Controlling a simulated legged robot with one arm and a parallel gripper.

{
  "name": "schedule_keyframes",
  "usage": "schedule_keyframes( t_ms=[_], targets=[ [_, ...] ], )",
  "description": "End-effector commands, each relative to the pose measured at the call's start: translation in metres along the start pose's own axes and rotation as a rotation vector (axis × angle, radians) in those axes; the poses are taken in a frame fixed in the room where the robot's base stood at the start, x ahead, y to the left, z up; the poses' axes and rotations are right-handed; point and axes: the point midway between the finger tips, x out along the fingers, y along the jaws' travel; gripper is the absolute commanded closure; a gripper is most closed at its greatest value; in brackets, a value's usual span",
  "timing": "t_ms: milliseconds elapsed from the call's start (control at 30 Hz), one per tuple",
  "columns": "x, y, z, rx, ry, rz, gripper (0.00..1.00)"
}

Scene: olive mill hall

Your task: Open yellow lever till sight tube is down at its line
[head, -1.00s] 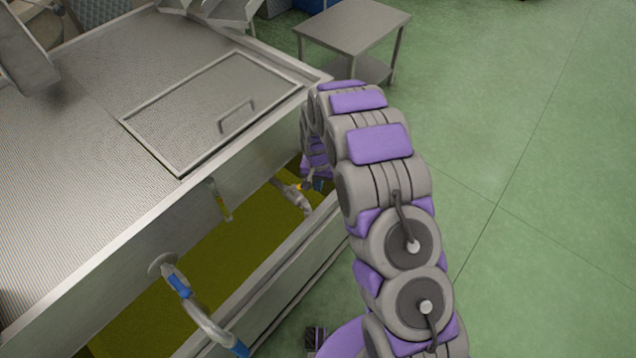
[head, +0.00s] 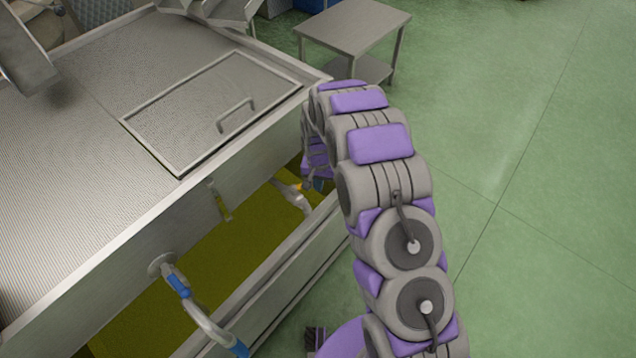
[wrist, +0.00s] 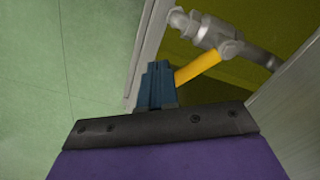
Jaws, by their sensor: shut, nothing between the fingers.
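The yellow lever (wrist: 198,67) sits on a grey valve and pipe (wrist: 215,35) in the wrist view. Its outer end meets the blue fingers of my gripper (wrist: 155,72), which are shut with nothing between them; the lever lies against or just beside their side. In the head view the valve pipe (head: 296,196) shows under the tank's front wall, with a small bit of yellow by my gripper, mostly hidden by my arm. The sight tube (head: 221,204) is on the front wall, with yellowish content; its line is too small to make out.
The steel tank (head: 130,215) has a hatch with a handle (head: 236,115) on top. Below lies a trough of yellow-green liquid (head: 190,270). A steel table (head: 350,28) stands behind; green floor (head: 540,150) is open at right.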

Motion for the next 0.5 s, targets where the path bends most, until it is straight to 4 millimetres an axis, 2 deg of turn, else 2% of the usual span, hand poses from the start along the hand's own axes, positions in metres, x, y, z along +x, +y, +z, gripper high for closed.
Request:
schedule_keyframes(
  t_ms=[233, 500],
  targets=[
    [0.003, 0.000, 0.000, 0.000, 0.000, 0.000, 1.00],
    [0.021, 0.000, 0.000, 0.000, 0.000, 0.000, 1.00]
  ],
)
